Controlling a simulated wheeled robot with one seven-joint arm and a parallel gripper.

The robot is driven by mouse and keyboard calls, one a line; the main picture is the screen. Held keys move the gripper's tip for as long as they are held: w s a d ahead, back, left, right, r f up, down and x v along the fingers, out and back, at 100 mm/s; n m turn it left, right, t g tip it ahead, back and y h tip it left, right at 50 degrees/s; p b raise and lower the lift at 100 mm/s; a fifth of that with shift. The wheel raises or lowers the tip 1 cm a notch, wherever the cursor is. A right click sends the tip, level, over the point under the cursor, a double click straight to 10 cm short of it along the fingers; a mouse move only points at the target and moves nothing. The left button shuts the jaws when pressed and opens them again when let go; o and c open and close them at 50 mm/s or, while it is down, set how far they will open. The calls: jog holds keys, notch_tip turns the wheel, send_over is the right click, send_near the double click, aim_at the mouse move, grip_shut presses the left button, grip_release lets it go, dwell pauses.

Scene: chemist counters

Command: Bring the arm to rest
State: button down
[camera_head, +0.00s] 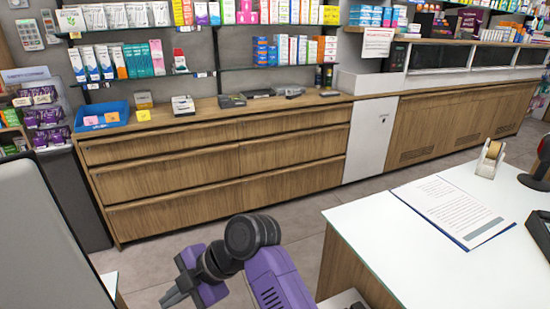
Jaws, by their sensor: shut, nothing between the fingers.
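My gripper (174,297) shows at the bottom of the head view, left of the middle, at the end of my purple and black arm. Its dark fingers are close together and hold nothing. The arm is bent, with the gripper pointing down and to the left. It is in front of the wooden drawer counter (220,167) and apart from it in the picture. Part of the arm is cut off by the lower edge of the view.
A white-topped counter (400,235) with a clipboard (455,208) and a tape dispenser (489,158) stands at right. A blue tray (101,117) sits on the wooden counter. A grey-white panel (45,240) fills the lower left. Grey floor (300,240) lies open between the counters.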

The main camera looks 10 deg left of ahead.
jog(key=w+r+m+t+y, duration=0.3)
jog(key=w+r+m+t, duration=0.2)
jog(key=w+m+t, duration=0.35)
jog(key=s+d+f+m+t+h, duration=0.1)
jog(key=s+d+f+m+t, duration=0.15)
jog(key=d+m, duration=0.35)
jog(key=s+d+f+m+t+h, duration=0.1)
jog(key=d+m+t, duration=0.2)
jog(key=d, duration=0.5)
jog(key=s+d+f+m+t+h, duration=0.1)
jog(key=d+m+t, duration=0.2)
jog(key=d+m, duration=0.3)
jog(key=s+d+m+t+h, duration=0.3)
jog(key=s+d+m+h, duration=0.25)
jog(key=s+d, duration=1.3)
jog(key=s+d+g+h, duration=0.1)
jog(key=s+d, duration=0.3)
jog(key=s, duration=0.4)
jog(key=s+d+g+h, duration=0.2)
jog(key=s+d, duration=0.1)
jog(key=s, duration=0.5)
jog(key=shift+d+p, duration=0.4)
